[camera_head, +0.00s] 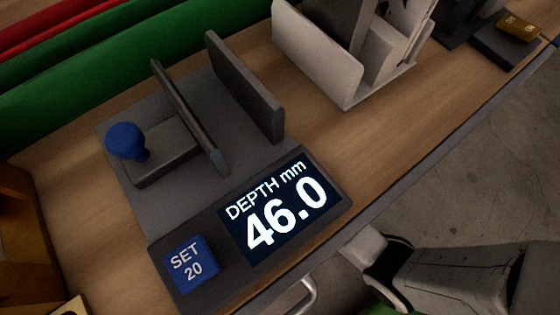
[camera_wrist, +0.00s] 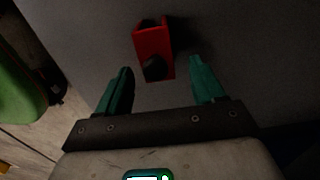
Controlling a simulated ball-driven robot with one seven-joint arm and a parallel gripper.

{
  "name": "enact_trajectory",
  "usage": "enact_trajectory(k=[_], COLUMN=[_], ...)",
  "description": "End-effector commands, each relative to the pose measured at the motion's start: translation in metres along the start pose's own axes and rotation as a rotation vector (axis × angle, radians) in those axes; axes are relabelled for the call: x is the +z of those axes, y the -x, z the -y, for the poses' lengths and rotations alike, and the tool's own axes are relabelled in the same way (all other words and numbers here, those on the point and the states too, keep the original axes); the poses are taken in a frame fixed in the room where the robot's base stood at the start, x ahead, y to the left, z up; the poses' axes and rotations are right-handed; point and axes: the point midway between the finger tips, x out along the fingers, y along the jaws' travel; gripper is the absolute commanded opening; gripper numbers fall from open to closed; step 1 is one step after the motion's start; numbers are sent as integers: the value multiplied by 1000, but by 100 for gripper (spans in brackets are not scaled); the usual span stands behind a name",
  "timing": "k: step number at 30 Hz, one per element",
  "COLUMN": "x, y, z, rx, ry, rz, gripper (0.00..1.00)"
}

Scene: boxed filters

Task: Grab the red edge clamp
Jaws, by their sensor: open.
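The red edge clamp (camera_wrist: 154,45) shows in the wrist view, a red bracket with a dark knob on its near face. It lies against a dark grey surface (camera_wrist: 90,30), ahead of my gripper. My gripper (camera_wrist: 158,82) is open, with its two green fingers apart. The clamp is ahead of the fingertips and roughly centred between them; nothing is between the fingers. The clamp does not show in the head view, where part of my arm is at the lower right.
In the head view, a gauge with a display (camera_head: 282,207) reading 46.0 stands on the wooden bench (camera_head: 350,150). A blue knob (camera_head: 125,141) and two upright plates are behind it. A pale holder (camera_head: 316,60) stands farther back. A green object (camera_wrist: 22,85) is left in the wrist view.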

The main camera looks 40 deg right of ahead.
Motion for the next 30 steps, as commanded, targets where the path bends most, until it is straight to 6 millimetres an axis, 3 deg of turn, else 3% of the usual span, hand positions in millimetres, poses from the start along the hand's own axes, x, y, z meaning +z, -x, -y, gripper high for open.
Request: enact_trajectory(k=[9, 17, 30], x=[5, 4, 4], y=[-45, -46, -46], z=[-1, -1, -1], rx=[1, 0, 0], ry=[0, -1, -1], rz=[0, 0, 0], gripper=[68, 68, 26])
